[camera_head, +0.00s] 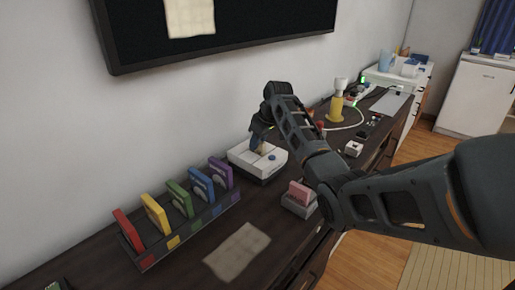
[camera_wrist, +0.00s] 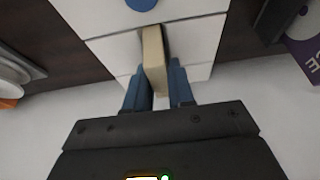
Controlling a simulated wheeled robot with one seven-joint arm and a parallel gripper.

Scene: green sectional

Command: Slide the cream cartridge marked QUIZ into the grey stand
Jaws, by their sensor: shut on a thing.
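My gripper (camera_wrist: 160,90) is shut on a cream cartridge (camera_wrist: 154,55), whose edge shows between the blue fingers in the wrist view. The cartridge is at the dark slot of a white console (camera_wrist: 195,35); I cannot tell how deep it sits. No QUIZ marking is readable. In the head view my gripper (camera_head: 257,142) is over the console (camera_head: 266,170), and the arm partly hides the area. A small grey stand (camera_head: 297,208) is on the dark cabinet, in front and to the right of the console. A pink cartridge (camera_head: 300,190) stands in it.
A dark rack (camera_head: 150,259) with several coloured cartridges stands to the left of the console. A beige mat (camera_head: 238,252) lies in front. A yellow object (camera_head: 336,108), cables and small items are farther back right. A wall screen (camera_head: 240,30) hangs above.

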